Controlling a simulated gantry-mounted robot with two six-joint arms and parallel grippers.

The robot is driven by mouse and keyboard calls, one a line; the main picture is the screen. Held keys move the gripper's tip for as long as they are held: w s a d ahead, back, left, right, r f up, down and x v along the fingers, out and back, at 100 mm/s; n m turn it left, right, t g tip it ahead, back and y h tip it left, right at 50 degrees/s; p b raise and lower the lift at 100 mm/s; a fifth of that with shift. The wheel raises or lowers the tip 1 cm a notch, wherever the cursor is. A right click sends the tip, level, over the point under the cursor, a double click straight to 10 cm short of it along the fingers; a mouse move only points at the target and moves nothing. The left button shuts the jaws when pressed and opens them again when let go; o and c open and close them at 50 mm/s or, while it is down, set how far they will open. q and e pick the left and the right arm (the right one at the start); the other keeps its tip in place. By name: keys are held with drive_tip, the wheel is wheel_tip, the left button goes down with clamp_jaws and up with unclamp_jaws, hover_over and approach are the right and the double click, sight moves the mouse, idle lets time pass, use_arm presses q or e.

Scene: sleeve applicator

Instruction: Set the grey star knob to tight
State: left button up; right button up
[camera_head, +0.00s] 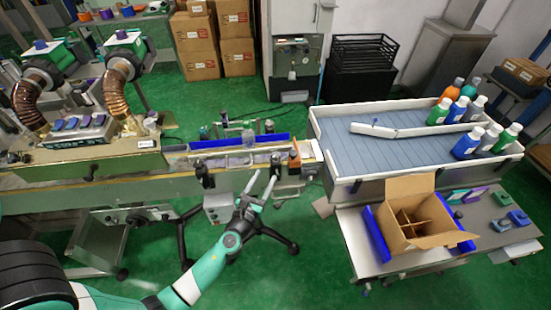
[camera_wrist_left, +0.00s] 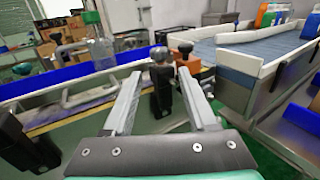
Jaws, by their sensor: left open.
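A small rounded grey knob (camera_wrist_left: 160,55) sits on top of a black upright post (camera_wrist_left: 162,88) in the left wrist view. It appears to be the star knob, but its lobes and any tight marking are too small to read. The same knob shows beside the conveyor in the head view (camera_head: 275,157). My left gripper (camera_head: 263,176) is open and empty, just in front of the post. In the left wrist view its fingers (camera_wrist_left: 160,76) point toward the post, which appears between them. I cannot tell whether they touch it. My right gripper is not in view.
A darker knob (camera_wrist_left: 185,48) stands by an orange block (camera_wrist_left: 194,62), close right of the post. A blue guide rail (camera_head: 240,140) runs along the conveyor. A bottle table (camera_head: 385,155) and an open carton (camera_head: 410,212) stand to the right.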

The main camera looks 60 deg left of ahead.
sight(274, 160)
use_arm(q)
drive_tip(key=b+x, duration=0.2)
drive_tip(key=x, duration=0.8)
drive_tip(key=shift+w+a, duration=0.25)
drive_tip(key=shift+w, duration=0.05)
clamp_jaws()
